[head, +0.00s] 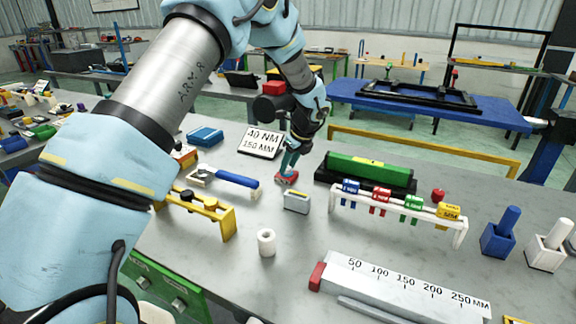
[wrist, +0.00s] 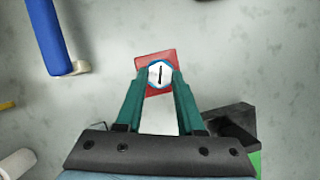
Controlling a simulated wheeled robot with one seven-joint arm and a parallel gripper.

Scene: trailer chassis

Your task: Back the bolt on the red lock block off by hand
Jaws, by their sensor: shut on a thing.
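The red lock block (head: 286,178) lies on the grey bench in the head view, below my gripper (head: 291,165). In the wrist view the red lock block (wrist: 155,57) sits at the fingertips, with the bolt (wrist: 160,74) on top of it. The bolt head is pale with a blue rim and a dark line across it, running nearly up and down. My gripper (wrist: 160,77) has its two green fingers on either side of the bolt head, shut on it. The bolt's shank is hidden.
A blue-handled tool (head: 233,178) lies left of the block. A grey box (head: 297,201) stands close in front. A green bar in a black holder (head: 368,171) is to the right. A sign (head: 261,142) reading 40 NM 150 MM stands behind left.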

